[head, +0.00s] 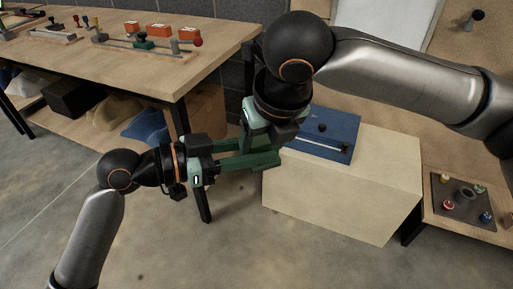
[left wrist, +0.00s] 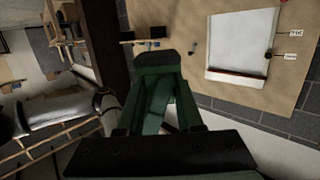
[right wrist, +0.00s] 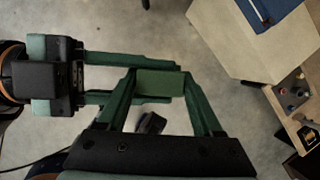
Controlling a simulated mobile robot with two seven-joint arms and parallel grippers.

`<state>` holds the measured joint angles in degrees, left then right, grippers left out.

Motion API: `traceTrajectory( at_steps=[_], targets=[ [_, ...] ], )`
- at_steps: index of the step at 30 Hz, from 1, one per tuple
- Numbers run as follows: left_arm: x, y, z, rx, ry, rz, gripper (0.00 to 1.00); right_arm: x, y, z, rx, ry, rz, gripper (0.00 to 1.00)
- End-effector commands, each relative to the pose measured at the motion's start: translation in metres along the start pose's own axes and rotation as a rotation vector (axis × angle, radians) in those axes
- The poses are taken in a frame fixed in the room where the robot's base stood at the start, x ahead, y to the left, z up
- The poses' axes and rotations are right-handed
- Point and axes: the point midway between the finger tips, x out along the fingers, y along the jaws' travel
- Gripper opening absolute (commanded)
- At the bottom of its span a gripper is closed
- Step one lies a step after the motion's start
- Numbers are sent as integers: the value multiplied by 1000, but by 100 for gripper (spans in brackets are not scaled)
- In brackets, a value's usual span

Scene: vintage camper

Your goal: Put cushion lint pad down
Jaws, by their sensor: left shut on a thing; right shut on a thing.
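A small olive-green block, which looks like the lint pad (right wrist: 160,83), sits between the fingertips of my right gripper (right wrist: 160,88) in the right wrist view. The fingers of my left gripper reach it from the left there, so both grippers meet at it. In the head view my left gripper (head: 238,168) points right and my right gripper (head: 262,150) comes down from above, their green fingers overlapping in mid-air. The pad is hard to tell from the fingers there. In the left wrist view, a pale green piece shows between the fingers of my left gripper (left wrist: 158,98).
A pale box (head: 340,195) stands just right of the grippers with a blue board (head: 325,138) on top. A workbench (head: 150,75) with tools is at the left. A dark tray (head: 458,212) with small coloured pieces is at the right. The floor in front is clear.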

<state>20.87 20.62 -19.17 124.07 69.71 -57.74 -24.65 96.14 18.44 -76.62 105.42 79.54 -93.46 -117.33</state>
Motion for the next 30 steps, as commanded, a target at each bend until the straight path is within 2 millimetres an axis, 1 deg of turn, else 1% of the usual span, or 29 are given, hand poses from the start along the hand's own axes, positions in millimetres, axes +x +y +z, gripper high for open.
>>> traceTrajectory(
  at_steps=[1, 2, 10, 17, 20, 23, 30],
  targets=[
    [1, 7, -2, -1, 5, 20, 0, 0, -2, 4, 13, -12, -3, 7],
    [1, 8, -2, -1, 6, 20, 0, 0, -2, 4, 13, -12, -3, 69],
    [2, 9, -2, -1, 5, 23, 0, 0, -2, 5, 14, -14, 0, 99],
    [2, 9, -2, -2, 6, 24, 0, -1, 0, 5, 12, -15, 1, 100],
    [2, 9, -2, -2, 6, 24, 0, -6, 0, 5, 12, -17, 3, 100],
    [2, 9, -2, -3, 4, 23, 0, -20, 0, 6, 11, -20, 4, 100],
    [2, 6, 0, -3, 0, 17, 0, -71, 0, 4, 9, -15, -2, 100]
  ],
)
